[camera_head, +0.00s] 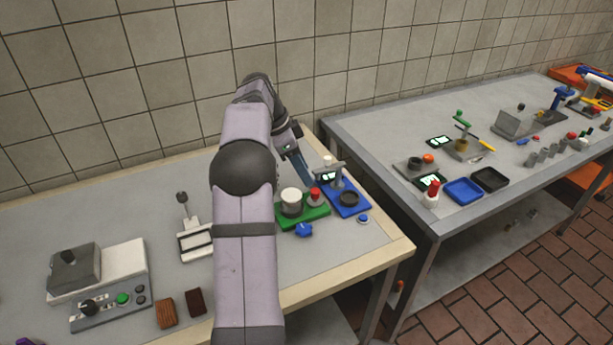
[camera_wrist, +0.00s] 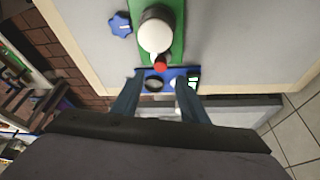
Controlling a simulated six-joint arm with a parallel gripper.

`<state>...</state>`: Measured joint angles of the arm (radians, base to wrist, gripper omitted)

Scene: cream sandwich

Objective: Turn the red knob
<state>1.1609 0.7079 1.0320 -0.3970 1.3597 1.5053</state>
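The red knob (camera_head: 314,194) stands on a green base (camera_head: 318,216), beside a white-topped grey cylinder (camera_head: 291,197). In the wrist view the red knob (camera_wrist: 160,65) shows at the near end of the green base, just past my fingertips and roughly in line with the gap between them. My gripper (camera_wrist: 159,80) is open, with two blue fingers spread over the blue board (camera_wrist: 170,72). Nothing shows between the fingers as held. In the camera_head view my gripper (camera_head: 306,180) is partly seen behind my arm, close to the blue board.
A blue star-shaped knob (camera_head: 304,230) lies in front of the green base. The blue board carries a black disc (camera_head: 349,198) and a grey stand. A scale-like machine (camera_head: 100,270) and brown blocks (camera_head: 166,312) are at left. A second table (camera_head: 400,140) is at right.

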